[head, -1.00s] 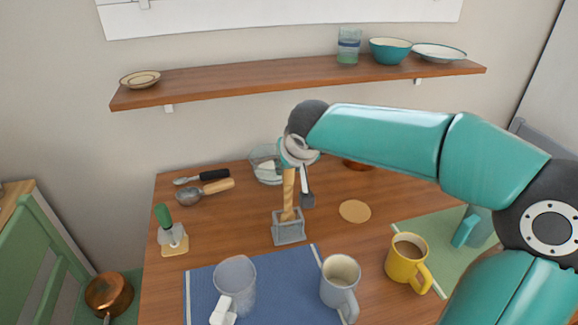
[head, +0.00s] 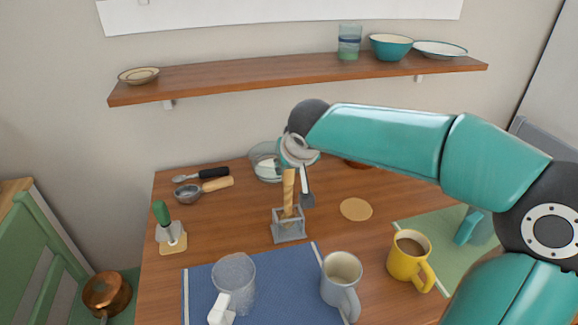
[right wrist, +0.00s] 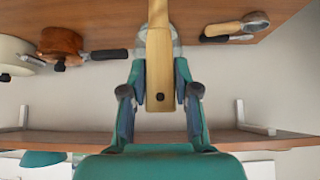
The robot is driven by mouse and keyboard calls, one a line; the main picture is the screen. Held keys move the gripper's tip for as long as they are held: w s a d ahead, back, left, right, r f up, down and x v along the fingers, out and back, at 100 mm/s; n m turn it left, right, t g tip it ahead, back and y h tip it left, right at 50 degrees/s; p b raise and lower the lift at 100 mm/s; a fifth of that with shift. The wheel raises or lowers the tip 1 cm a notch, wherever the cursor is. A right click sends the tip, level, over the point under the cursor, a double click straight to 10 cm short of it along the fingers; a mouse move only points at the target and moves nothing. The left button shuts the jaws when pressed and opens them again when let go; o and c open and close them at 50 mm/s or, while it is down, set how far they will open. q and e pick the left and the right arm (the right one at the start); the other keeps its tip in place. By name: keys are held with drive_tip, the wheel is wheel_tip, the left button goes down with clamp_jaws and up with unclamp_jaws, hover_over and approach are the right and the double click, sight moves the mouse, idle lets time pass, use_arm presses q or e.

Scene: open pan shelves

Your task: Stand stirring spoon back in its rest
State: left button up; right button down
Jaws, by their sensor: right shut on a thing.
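The wooden stirring spoon (head: 288,188) stands nearly upright, its lower end inside the grey open-framed rest (head: 289,237) on the table. My right gripper (head: 303,180) reaches in from above and is shut on the spoon's upper part. In the right wrist view the pale handle (right wrist: 160,60) runs between the two fingers (right wrist: 160,90), with a dark hole near its end. Whether the spoon's tip touches the bottom of the rest cannot be told. My left gripper is not in view.
A glass bowl (head: 265,170) stands behind the spoon. A round coaster (head: 356,209) lies right of the rest. A green-handled tool (head: 162,217) stands left.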

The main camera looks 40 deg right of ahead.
drive_tip(key=shift+f+b, duration=0.3)
drive_tip(key=shift+f, duration=0.05)
drive_tip(key=c, duration=0.8)
unclamp_jaws()
drive_tip(key=shift+r, duration=0.2)
drive_tip(key=shift+p+v, duration=1.4)
drive_tip(key=shift+v, duration=2.5)
drive_tip(key=shift+s+a, duration=0.1)
